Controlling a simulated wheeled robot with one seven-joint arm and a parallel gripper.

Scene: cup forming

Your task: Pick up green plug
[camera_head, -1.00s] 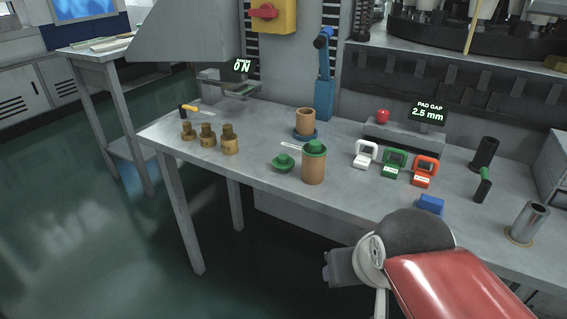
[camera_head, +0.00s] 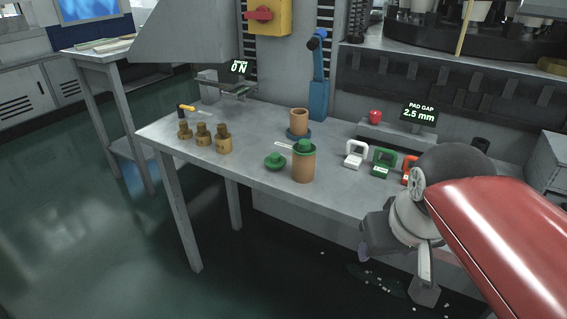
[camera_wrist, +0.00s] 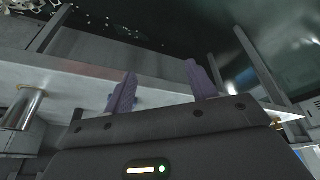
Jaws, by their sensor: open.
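A green plug-like piece (camera_head: 275,161) with a knob and wide rim lies on the bench, left of a tan cup. Another green piece (camera_head: 304,147) sits in the top of that tan cup (camera_head: 303,167). I cannot tell which of them is the plug the task names. My gripper (camera_wrist: 162,88) is open and empty in the wrist view, its purple fingers apart. In the head view it is below the bench's front edge, to the right of both green pieces and well apart from them. Neither green piece is recognisable in the wrist view.
The grey bench (camera_head: 240,172) has several brass weights (camera_head: 203,134) at left and a second tan cup (camera_head: 299,121) behind. A steel cylinder (camera_wrist: 22,108) shows in the wrist view.

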